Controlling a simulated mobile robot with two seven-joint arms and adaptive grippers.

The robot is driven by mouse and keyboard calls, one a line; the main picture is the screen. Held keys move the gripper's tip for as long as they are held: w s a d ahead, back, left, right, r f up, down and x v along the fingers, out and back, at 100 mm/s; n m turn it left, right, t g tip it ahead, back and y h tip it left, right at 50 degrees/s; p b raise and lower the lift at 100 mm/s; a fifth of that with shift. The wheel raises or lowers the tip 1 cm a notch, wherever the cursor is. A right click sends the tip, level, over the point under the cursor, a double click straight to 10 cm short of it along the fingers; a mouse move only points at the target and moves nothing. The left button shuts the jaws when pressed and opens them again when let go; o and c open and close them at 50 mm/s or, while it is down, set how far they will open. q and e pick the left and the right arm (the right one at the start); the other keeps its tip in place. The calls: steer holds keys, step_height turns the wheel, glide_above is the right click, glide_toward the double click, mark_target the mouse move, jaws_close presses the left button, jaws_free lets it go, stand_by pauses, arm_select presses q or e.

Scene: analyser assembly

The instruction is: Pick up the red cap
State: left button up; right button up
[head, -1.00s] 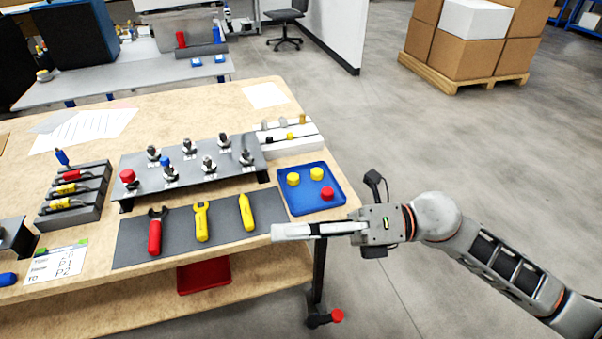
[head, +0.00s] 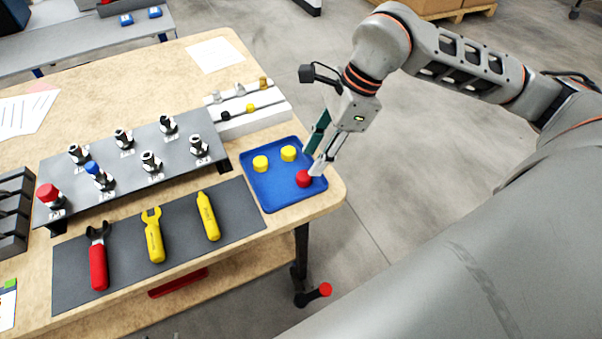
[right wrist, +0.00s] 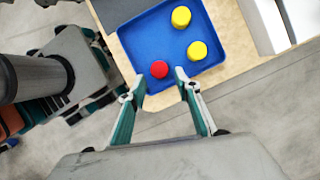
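The red cap (head: 304,179) sits in the blue tray (head: 270,196) near its right corner, and it also shows in the right wrist view (right wrist: 159,69). Two yellow caps (head: 260,163) (head: 288,153) lie in the same tray. Another red cap (head: 48,194) is on a fitting at the left of the grey rack. My right gripper (head: 315,158) points down at the tray beside the red cap. In the right wrist view its fingers (right wrist: 160,76) are apart, with the red cap just beyond the left fingertip and nothing held. My left gripper is not in view.
A grey rack (head: 60,178) of fittings stands left of the tray. A dark mat (head: 125,255) holds a red wrench, a yellow wrench and a yellow tool. A white block (head: 273,121) with small parts is behind the tray.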

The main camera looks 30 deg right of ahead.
mark_target(302, 175)
steer(key=x, duration=0.4)
steer(key=shift+s+a+f+b, duration=0.15)
steer(key=shift+a+f+b, duration=0.15)
steer(key=shift+a+f, duration=0.1)
steer(key=shift+f, duration=0.2)
steer(key=c, duration=0.5)
steer(key=shift+r, duration=0.1)
